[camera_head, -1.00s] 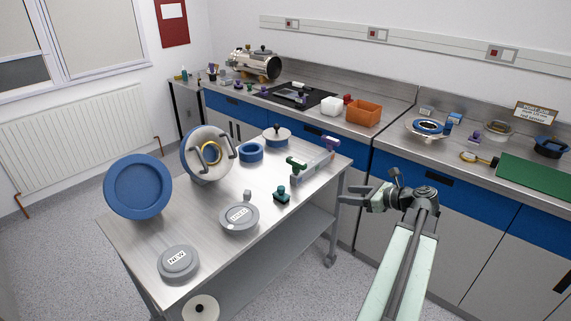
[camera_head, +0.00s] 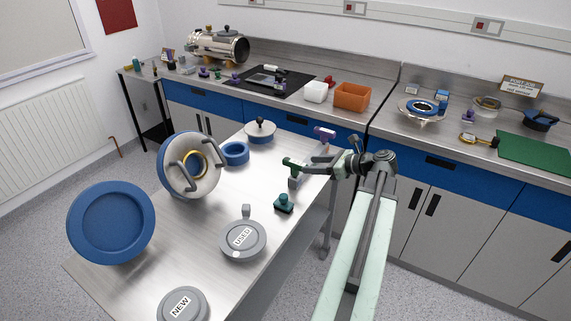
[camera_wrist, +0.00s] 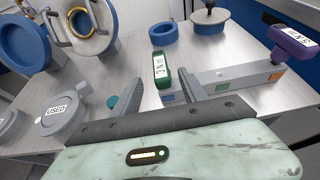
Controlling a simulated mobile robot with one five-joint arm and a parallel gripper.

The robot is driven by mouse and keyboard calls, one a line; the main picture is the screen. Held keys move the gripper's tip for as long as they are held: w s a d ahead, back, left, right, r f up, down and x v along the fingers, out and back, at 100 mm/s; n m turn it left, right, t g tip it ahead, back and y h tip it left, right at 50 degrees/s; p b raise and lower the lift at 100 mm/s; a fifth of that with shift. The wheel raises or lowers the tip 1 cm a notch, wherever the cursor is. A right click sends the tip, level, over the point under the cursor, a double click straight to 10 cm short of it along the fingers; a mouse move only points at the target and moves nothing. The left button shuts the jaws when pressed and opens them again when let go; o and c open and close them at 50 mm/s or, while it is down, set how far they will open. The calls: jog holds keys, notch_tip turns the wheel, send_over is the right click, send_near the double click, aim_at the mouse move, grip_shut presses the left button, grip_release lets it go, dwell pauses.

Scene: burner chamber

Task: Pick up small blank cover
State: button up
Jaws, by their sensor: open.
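No item is marked as a small blank cover, so I cannot be sure which it is. The green-handled piece (camera_head: 291,165) and the purple-handled piece (camera_head: 324,132) stand on a grey bar (camera_head: 295,182) at the table's right edge. A round lid with a black knob (camera_head: 260,134) lies at the far end. My gripper (camera_head: 304,168) is open and empty beside the green piece. In the wrist view the green handle (camera_wrist: 162,70) shows ahead, between the fingers and apart from them. The purple handle (camera_wrist: 295,42) is farther right.
The metal table (camera_head: 215,220) also holds a large blue disc (camera_head: 112,222), a handled white flange (camera_head: 178,160), a blue ring (camera_head: 235,153), grey USED (camera_head: 243,252) and NEW (camera_head: 183,308) discs and a teal-knobbed block (camera_head: 283,204). A cluttered counter stands behind.

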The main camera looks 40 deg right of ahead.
aim_at(300, 163)
jog(key=shift+b+x, duration=0.55)
jog(key=shift+x, duration=0.7)
jog(key=shift+r+b+x, duration=0.1)
jog(key=shift+b+x, duration=0.3)
jog(key=shift+x, duration=1)
jog(key=shift+r+b+x, duration=0.15)
jog(key=shift+b+x, duration=0.25)
jog(key=shift+x, duration=0.95)
jog(key=shift+d, duration=0.1)
grip_shut()
